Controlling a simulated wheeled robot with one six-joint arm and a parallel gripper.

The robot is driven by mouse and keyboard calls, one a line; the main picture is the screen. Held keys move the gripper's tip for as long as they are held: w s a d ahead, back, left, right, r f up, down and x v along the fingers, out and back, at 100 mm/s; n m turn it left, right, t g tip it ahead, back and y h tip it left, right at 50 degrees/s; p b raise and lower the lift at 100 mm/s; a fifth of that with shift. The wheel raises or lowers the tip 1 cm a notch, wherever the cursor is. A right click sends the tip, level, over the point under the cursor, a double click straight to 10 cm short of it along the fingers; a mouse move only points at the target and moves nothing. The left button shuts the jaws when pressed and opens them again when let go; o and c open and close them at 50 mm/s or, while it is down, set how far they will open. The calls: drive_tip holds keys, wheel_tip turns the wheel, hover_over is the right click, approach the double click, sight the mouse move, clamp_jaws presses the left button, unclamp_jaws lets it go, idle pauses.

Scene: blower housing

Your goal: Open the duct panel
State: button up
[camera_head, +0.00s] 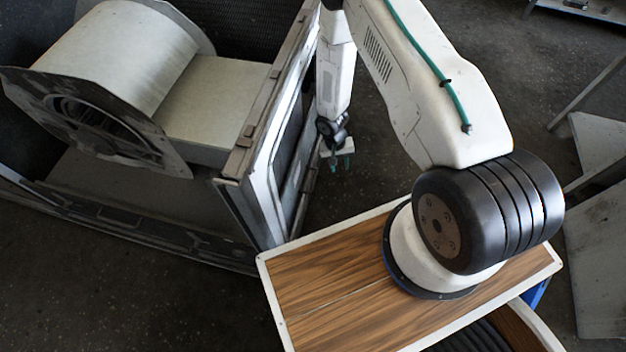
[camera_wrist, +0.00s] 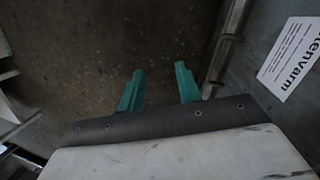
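The duct panel (camera_head: 287,140) is a grey metal framed panel standing on edge along the right side of the blower housing (camera_head: 165,90). In the head view it looks close against the housing frame; whether it is latched cannot be told. My gripper (camera_head: 341,163) hangs to the right of the panel, low and apart from it. In the wrist view my gripper (camera_wrist: 158,85) shows two teal fingers spread apart with bare floor between them. The panel face (camera_wrist: 270,75) with a white label (camera_wrist: 291,58) is at the right, beside the right finger. No handle shows clearly.
The blower drum and its round inlet (camera_head: 105,125) sit inside the housing. My wood-topped base stands close to the panel's near corner. Dark floor (camera_head: 385,150) is free right of the panel. Grey metal stands (camera_head: 598,200) are at the far right.

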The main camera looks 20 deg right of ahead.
wheel_tip(320, 180, down, 8)
drive_tip(key=a+f+m+t+y, duration=0.1)
drive_tip(key=a+t+y, duration=0.1)
drive_tip(key=a, duration=0.1)
drive_tip(key=m+t+y, duration=0.1)
drive_tip(key=m+t, duration=0.1)
drive_tip(key=m, duration=0.1)
approach(314, 181)
drive_tip(key=f, duration=0.5)
drive_tip(key=w+a+f, duration=0.1)
drive_tip(key=f, duration=0.1)
drive_tip(key=shift+a+f, duration=0.1)
drive_tip(key=shift+f, duration=0.3)
